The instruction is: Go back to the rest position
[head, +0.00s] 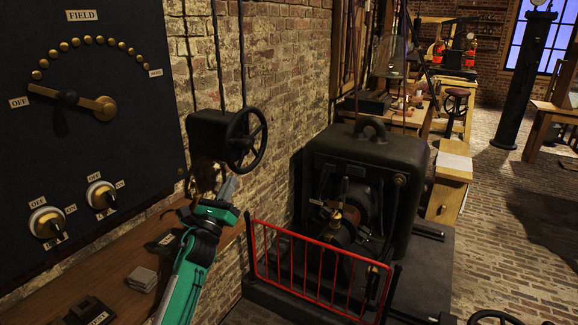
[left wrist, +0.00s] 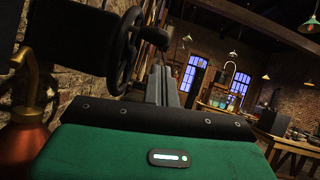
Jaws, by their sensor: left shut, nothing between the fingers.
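My left gripper (head: 231,184) is shut and empty. Its fingers point up, just below the black handwheel (head: 245,138) on the brick wall. In the left wrist view the closed fingers (left wrist: 163,84) stand upright to the right of the handwheel (left wrist: 125,50). I cannot tell whether they touch the wheel. My green and black left arm reaches up over the wooden shelf in the head view. My right gripper is not in view.
The dark panel (head: 85,175) with a FIELD dial and two switches is at left. The wooden shelf (head: 112,290) runs below it. A red railing (head: 320,278) fronts a black machine (head: 365,165). A red vessel (left wrist: 22,145) is close at left in the wrist view. Brick floor (head: 515,220) is open at right.

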